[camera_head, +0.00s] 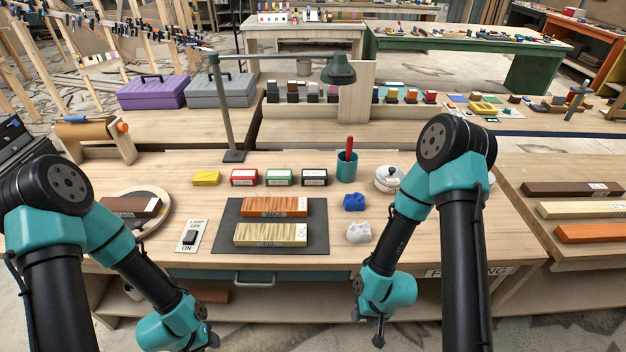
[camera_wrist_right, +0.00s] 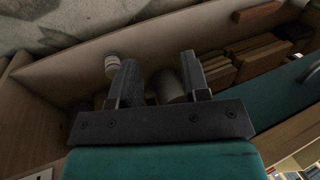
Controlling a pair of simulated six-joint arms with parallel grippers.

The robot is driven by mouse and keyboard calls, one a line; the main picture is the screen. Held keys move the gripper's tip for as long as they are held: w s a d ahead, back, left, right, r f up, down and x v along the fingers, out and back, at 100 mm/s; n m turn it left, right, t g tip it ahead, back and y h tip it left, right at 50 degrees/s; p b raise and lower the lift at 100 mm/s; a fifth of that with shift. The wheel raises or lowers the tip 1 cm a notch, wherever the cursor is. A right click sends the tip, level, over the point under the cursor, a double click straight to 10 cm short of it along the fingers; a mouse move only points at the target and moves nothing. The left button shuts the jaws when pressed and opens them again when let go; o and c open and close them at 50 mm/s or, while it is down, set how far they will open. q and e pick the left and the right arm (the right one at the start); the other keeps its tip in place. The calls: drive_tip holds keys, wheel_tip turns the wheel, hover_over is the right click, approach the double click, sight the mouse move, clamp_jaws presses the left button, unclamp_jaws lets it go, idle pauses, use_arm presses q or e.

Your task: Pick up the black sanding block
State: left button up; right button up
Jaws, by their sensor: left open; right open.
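The black sanding block (camera_head: 314,177) lies on the workbench at the right end of a row of small blocks, with a pale label on its top. Neither gripper is near it. My right gripper (camera_head: 379,334) hangs in front of the bench's front edge, below the top. In the right wrist view my right gripper (camera_wrist_right: 162,78) is open, with nothing between its fingers. My left gripper (camera_head: 212,341) is low in front of the bench, at the bottom of the picture, and is only partly visible.
A green block (camera_head: 279,177) and a red block (camera_head: 244,177) sit left of the black one. A teal cup (camera_head: 347,168) with a red-handled tool stands close on its right. A dark mat (camera_head: 319,242) with two wood pieces lies in front. A lamp (camera_head: 229,110) stands behind.

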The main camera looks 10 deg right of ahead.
idle(0.3)
drive_tip(key=o, duration=1.1)
drive_tip(key=shift+c, duration=0.2)
